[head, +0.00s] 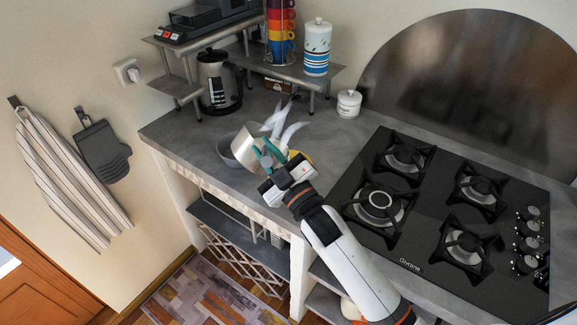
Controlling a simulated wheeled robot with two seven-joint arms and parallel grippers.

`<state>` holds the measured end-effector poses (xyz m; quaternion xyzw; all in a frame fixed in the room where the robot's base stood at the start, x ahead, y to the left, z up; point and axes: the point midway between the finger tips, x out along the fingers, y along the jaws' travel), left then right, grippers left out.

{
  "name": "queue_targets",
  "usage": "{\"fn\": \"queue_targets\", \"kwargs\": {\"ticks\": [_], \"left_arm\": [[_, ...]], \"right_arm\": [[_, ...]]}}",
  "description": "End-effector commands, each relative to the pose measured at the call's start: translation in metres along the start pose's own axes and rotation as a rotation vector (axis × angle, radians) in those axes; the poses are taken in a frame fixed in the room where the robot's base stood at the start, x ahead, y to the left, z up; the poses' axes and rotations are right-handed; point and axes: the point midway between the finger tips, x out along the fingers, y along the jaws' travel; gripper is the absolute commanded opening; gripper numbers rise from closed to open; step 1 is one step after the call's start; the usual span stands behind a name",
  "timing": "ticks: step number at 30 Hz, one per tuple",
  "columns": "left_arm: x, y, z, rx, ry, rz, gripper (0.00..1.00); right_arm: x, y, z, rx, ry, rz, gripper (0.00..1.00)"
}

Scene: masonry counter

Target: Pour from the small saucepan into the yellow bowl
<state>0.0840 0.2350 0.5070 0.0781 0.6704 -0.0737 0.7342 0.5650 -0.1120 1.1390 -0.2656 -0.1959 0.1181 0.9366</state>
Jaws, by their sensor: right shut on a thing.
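My right gripper (276,170) reaches over the counter and is shut on the small saucepan's teal handle. The small saucepan (243,148) is a pale metal pot, held tilted to the left of the gripper. A small part of the yellow bowl (299,157) shows behind the gripper, and most of it is hidden. Whitish wisps (287,128) show just above the handle; I cannot tell whether they are steam or something solid. The inside of the saucepan cannot be seen. My left gripper is not in view.
A grey bowl (226,150) stands on the counter (180,135), partly behind the saucepan. A kettle (219,80), a shelf with stacked cups (281,35) and a white jar (349,103) stand further back. A gas hob (440,215) fills the right.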

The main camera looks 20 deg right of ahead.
Motion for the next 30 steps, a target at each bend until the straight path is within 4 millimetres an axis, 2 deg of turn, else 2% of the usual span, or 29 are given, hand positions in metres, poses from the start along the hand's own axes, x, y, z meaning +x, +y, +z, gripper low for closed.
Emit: {"fn": "queue_targets", "kwargs": {"ticks": [30], "left_arm": [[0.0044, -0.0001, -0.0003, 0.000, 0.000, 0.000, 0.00]], "right_arm": [[-0.0011, -0.0060, -0.0005, 0.034, -0.011, -0.019, 0.00]]}}
